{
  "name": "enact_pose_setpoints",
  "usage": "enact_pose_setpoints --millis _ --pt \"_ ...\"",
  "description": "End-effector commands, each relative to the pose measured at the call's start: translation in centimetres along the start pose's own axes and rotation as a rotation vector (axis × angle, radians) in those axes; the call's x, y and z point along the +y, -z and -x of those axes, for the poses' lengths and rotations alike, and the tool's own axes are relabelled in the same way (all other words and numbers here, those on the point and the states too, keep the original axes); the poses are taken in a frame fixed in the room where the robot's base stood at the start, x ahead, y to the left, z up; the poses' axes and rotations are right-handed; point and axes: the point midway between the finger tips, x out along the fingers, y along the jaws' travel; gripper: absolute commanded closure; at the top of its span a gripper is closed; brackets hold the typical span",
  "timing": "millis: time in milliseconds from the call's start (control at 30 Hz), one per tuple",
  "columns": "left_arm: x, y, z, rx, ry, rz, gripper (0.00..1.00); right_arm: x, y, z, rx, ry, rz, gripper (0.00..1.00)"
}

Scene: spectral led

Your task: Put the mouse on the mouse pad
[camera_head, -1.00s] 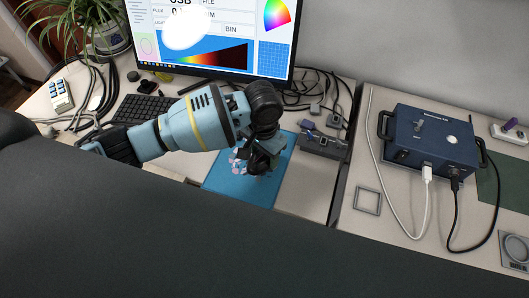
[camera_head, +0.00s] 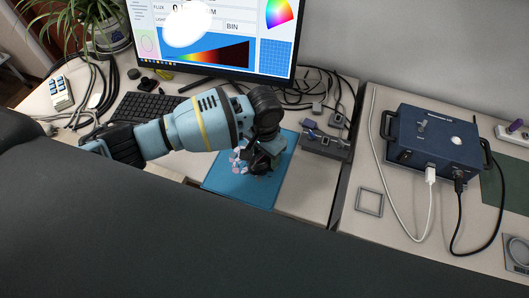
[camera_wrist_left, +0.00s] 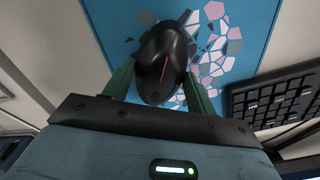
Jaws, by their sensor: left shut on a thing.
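The black mouse (camera_wrist_left: 163,62) with a pink line is between the fingers of my left gripper (camera_wrist_left: 158,92) in the left wrist view. The gripper is shut on it. The blue mouse pad (camera_head: 274,190), with a pattern of pink, white and dark shards, lies on the desk below. In the left wrist view the mouse pad (camera_wrist_left: 258,20) is behind the mouse. In the head view my left gripper (camera_head: 260,166) is over the pad, and the mouse is mostly hidden. I cannot tell whether the mouse touches the pad. My right gripper is not in view.
A black keyboard (camera_head: 150,108) lies left of the pad, below the monitor (camera_head: 215,40). A grey device (camera_head: 324,142) stands at the pad's right. A blue box (camera_head: 436,143) with cables and an empty square frame (camera_head: 369,201) are on the right table.

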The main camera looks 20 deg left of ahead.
Motion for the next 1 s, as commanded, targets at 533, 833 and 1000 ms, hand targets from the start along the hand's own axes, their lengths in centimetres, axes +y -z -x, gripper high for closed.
enact_pose_setpoints --millis 533,833,1000 --pt "0.0 0.0 -0.1 0.000 0.000 0.000 0.21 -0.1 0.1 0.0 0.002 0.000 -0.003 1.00" --pt "0.0 0.1 3.8 0.006 0.001 0.000 0.21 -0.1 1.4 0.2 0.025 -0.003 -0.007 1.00" --pt "0.0 0.1 7.4 0.006 0.002 0.000 0.21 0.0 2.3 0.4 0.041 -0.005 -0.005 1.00"
